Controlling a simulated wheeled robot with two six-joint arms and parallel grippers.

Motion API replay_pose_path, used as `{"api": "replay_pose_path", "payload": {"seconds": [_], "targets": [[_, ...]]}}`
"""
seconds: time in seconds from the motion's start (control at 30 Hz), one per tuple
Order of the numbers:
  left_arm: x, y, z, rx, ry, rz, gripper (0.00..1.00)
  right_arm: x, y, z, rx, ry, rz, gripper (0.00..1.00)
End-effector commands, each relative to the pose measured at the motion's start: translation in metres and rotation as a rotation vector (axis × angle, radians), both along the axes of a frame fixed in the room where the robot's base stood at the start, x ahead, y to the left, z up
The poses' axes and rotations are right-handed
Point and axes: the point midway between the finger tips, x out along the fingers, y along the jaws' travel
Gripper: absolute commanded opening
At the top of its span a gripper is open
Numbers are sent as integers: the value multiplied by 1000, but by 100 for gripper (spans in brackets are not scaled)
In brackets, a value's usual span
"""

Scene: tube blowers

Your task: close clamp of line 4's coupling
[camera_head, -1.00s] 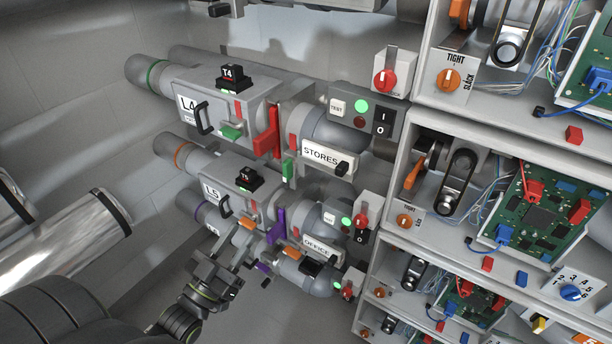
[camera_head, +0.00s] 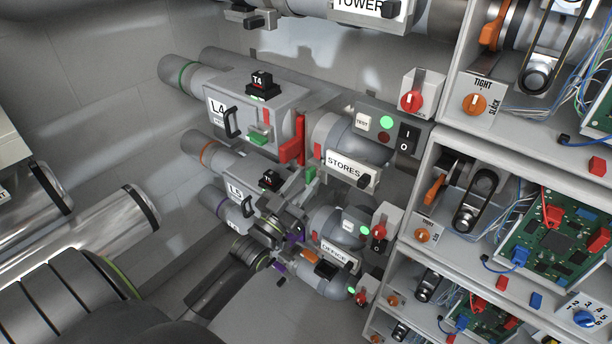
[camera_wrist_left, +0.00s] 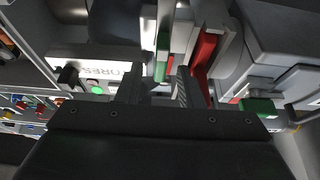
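Line 4's box (camera_head: 255,105), labelled L4, sits on the upper pipe. At its right end is a red lever-like part (camera_head: 293,142), apparently on the coupling, with a green tab (camera_head: 310,175) below it. In the left wrist view the red part (camera_wrist_left: 204,58) is right of the fingers, and the green tab (camera_wrist_left: 162,57) shows in the gap between them. My left gripper (camera_head: 296,212) is below these parts in the head view, its fingertips partly lost against the L5 parts. In the left wrist view its fingers (camera_wrist_left: 160,82) are apart, with nothing visibly gripped. My right gripper is out of view.
The STORES section (camera_head: 345,168) with its switch box (camera_head: 385,130) lies right of the coupling. Line 5's box (camera_head: 255,188) is close beside my left gripper. Shelves with knobs and circuit boards (camera_head: 550,230) fill the right side. A grey wall (camera_head: 110,70) stands behind.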

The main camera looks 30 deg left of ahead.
Motion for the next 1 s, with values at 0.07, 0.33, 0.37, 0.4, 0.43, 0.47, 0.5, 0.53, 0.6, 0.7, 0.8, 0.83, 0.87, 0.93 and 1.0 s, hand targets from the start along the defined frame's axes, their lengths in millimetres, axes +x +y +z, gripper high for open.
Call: {"api": "replay_pose_path", "payload": {"seconds": [0.07,0.33,0.37,0.4,0.43,0.47,0.5,0.53,0.6,0.7,0.8,0.83,0.87,0.93,1.0], "targets": [[7,-1,4,0,-1,0,34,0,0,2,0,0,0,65],[12,-1,5,0,2,0,34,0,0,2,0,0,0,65],[12,-1,5,0,1,0,34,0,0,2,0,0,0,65],[12,-1,5,-1,1,0,34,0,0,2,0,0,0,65],[12,-1,5,-1,1,0,34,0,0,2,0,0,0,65],[12,-1,5,0,1,0,32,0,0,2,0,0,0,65],[12,-1,5,-1,1,0,27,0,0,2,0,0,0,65],[12,-1,5,0,1,0,23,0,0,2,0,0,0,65],[12,-1,5,-1,1,0,14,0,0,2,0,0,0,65],[12,-1,5,0,1,0,1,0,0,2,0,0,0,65],[12,-1,5,-1,1,0,0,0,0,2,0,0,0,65],[12,-1,5,0,1,0,0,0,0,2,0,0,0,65],[12,-1,5,0,1,0,0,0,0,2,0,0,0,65],[12,-1,5,0,1,0,0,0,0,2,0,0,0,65],[12,-1,5,1,1,0,0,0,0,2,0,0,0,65]]}}
